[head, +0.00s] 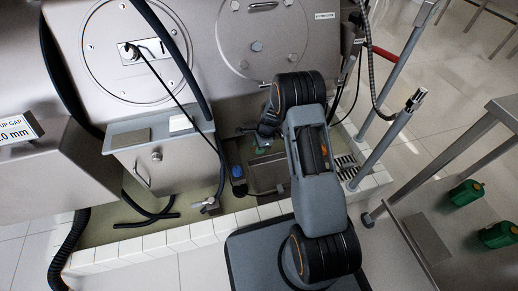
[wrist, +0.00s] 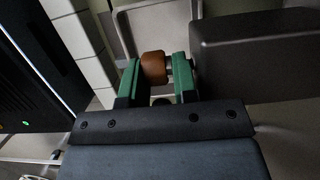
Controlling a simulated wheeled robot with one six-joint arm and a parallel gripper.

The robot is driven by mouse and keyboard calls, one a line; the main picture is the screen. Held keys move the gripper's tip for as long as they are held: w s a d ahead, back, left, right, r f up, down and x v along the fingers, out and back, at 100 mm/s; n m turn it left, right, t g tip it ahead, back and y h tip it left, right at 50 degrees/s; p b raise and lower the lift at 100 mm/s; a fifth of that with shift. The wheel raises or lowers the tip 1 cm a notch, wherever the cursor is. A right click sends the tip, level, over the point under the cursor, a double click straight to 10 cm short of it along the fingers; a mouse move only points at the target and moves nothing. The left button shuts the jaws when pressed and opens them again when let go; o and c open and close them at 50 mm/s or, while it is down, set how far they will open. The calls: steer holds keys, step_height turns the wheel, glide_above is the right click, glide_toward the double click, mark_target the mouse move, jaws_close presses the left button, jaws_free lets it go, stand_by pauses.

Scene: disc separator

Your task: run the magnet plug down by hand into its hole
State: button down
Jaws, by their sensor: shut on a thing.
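The magnet plug (wrist: 153,67) shows in the wrist view as a short copper-brown round piece with a small metal part at its right. My gripper (wrist: 160,72) has its two green fingers shut on it, one on each side. In the head view my gripper (head: 261,146) reaches down into the low tiled bay beside the machine, and the plug cannot be made out there. The hole for the plug is not clearly visible. I cannot tell whether the plug touches anything below it.
A grey cabinet (head: 165,160) stands left of my arm. A blue-capped bottle-like part (head: 238,180) sits close to my gripper's left. A white tiled kerb (head: 185,238) edges the bay. A dark box-like block (wrist: 255,55) is close right of the fingers. Green containers (head: 466,193) lie far right.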

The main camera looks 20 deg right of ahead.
stand_by(0.4)
steer(key=shift+f+y+b, duration=0.2)
steer(key=shift+y+b, duration=0.2)
steer(key=shift+d+f+y+b, duration=0.15)
steer(key=shift+y+b, duration=0.45)
steer(key=shift+b, duration=0.3)
steer(key=shift+y+b, duration=0.45)
steer(key=shift+y, duration=0.15)
steer(key=shift+r, duration=0.2)
steer(key=shift+f+y, duration=0.1)
steer(key=shift+y, duration=0.2)
